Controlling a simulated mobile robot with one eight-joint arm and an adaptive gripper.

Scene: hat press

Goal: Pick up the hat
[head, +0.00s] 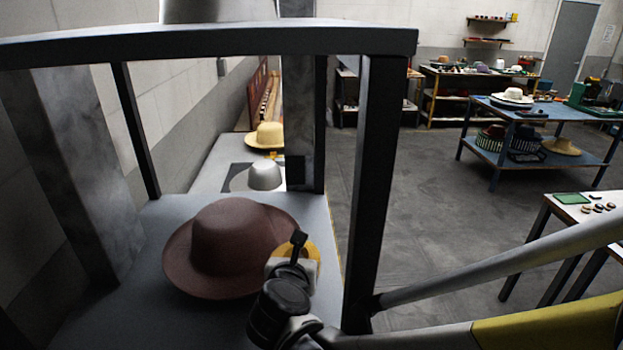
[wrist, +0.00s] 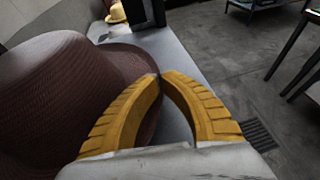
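The hat (head: 226,247) is dark reddish-brown, with a rounded crown and a wide brim. In the head view it is on the grey press table, inside the dark frame. It fills the left of the wrist view (wrist: 70,85). My gripper (wrist: 162,76) is at the right side of the brim, its yellow fingers curved together and their tips almost meeting at the brim's edge. The fingers look shut on the brim. In the head view my gripper (head: 308,252) partly hides the right side of the brim, and its fingertips are mostly hidden.
The dark press frame's post (head: 372,190) stands close to the right of my gripper, with a top beam (head: 200,42) above. A grey metal form (head: 264,176) and a yellow hat (head: 266,136) are behind. A blue table (head: 550,112) with hats stands farther right. Open floor lies between.

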